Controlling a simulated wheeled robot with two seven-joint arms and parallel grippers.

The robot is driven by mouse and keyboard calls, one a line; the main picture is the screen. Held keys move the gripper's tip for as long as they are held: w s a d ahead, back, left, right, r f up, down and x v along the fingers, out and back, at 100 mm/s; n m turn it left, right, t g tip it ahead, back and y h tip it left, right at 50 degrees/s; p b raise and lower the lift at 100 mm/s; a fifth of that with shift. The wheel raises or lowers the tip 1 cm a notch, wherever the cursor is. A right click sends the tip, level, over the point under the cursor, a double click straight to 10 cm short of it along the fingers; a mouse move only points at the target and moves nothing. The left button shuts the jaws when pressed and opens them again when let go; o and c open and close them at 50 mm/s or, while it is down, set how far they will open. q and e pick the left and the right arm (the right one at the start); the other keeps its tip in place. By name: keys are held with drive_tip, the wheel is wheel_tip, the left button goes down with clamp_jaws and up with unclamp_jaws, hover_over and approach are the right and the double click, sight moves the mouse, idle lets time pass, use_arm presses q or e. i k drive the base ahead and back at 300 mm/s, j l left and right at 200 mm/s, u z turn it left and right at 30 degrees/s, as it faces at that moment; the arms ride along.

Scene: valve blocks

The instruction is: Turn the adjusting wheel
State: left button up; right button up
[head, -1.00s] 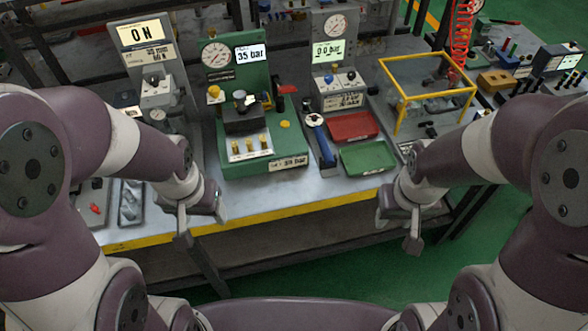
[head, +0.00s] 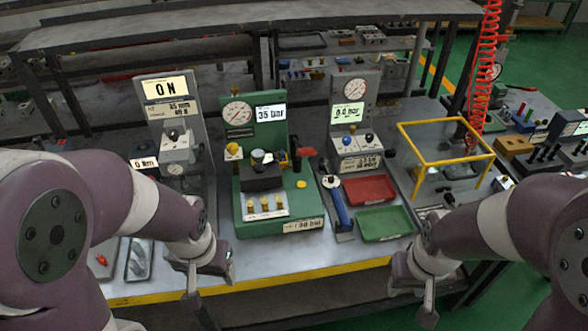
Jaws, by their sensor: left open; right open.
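A green valve stand (head: 262,190) is on the bench, with a round gauge and a display reading 35 bar. Its black block (head: 262,178) has a dark round knob on top, and a red handle (head: 304,152) is at its right. A yellow knob (head: 233,150) is at its left. I cannot tell for sure which of these is the adjusting wheel. My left gripper (head: 208,280) is open and empty at the bench's front edge, in front and left of the green stand. My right gripper (head: 415,296) is open and empty by the front edge, right of the green tray.
A grey force tester (head: 175,120) stands left of the green stand, a grey gauge stand (head: 352,115) right of it. A blue-handled tool (head: 336,205), a red tray (head: 358,190) and a green tray (head: 385,224) lie right. A yellow frame (head: 445,160) stands farther right.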

sight(258, 156)
drive_tip(key=i+j+u, duration=0.1)
drive_tip(key=i, duration=0.9)
